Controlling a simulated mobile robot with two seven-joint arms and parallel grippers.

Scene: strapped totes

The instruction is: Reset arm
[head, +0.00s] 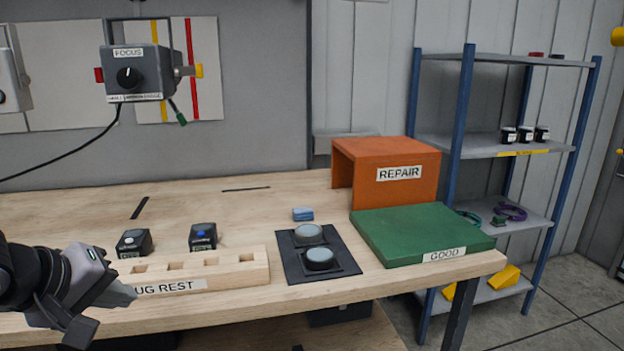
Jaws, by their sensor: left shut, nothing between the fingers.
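My left gripper (122,296) comes in from the left edge, low over the front of the wooden bench (300,205). Its fingers are shut and empty. It is just left of the wooden block labelled "UG REST" (215,272), whose label is partly hidden behind the gripper. My right gripper is not in view.
A black mat with two round grey-topped pieces (316,254), a blue block (303,214), two small black boxes (203,237), a green "GOOD" board (420,232) and an orange "REPAIR" box (392,172) are on the bench. A blue-post shelf (500,150) stands right. A grey "FOCUS" box (137,72) hangs behind.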

